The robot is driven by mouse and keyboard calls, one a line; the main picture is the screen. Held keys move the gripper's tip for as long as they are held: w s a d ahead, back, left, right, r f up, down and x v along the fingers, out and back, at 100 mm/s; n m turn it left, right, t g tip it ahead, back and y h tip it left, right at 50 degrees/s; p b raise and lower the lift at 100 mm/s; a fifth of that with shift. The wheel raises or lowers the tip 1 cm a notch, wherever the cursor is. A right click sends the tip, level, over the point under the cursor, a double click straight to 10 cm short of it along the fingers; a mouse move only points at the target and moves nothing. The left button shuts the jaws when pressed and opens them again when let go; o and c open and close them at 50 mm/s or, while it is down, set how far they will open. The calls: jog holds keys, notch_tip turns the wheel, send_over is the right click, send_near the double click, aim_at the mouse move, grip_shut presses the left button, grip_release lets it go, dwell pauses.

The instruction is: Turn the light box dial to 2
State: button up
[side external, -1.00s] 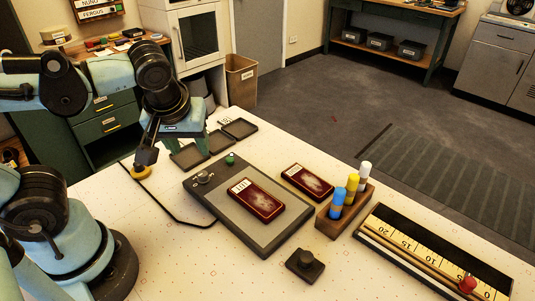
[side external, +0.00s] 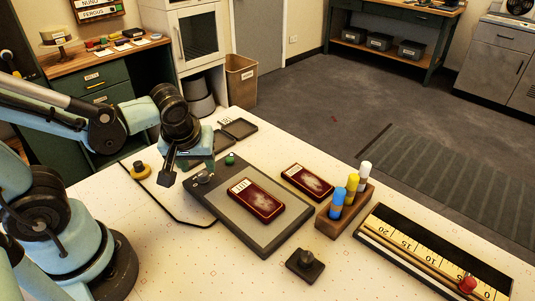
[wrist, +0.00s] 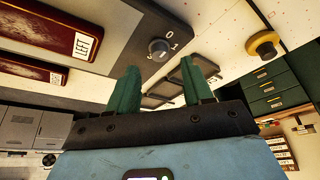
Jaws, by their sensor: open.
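The light box (side external: 225,195) is a grey flat panel with a dark frame lying on the white table. Its dial (side external: 203,177) is a small dark knob near the panel's left corner. In the wrist view the dial (wrist: 158,47) shows with the marks 0 and 1 beside it; a further mark is too small to read. My gripper (wrist: 158,68) is open and empty, its two green fingers apart. The dial appears between and beyond the fingertips in the wrist view. In the side view the gripper is above the dial's end of the panel, its fingers partly hidden.
A dark red case (side external: 256,199) lies on the panel, another (side external: 307,182) beside it. A marker rack (side external: 328,224), black knob (side external: 305,264) and ruled tray (side external: 440,255) are to the right.

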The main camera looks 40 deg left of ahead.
aim_at(202, 174)
jog(key=shift+x, duration=1.95)
jog(key=shift+c, duration=0.4)
grip_shut()
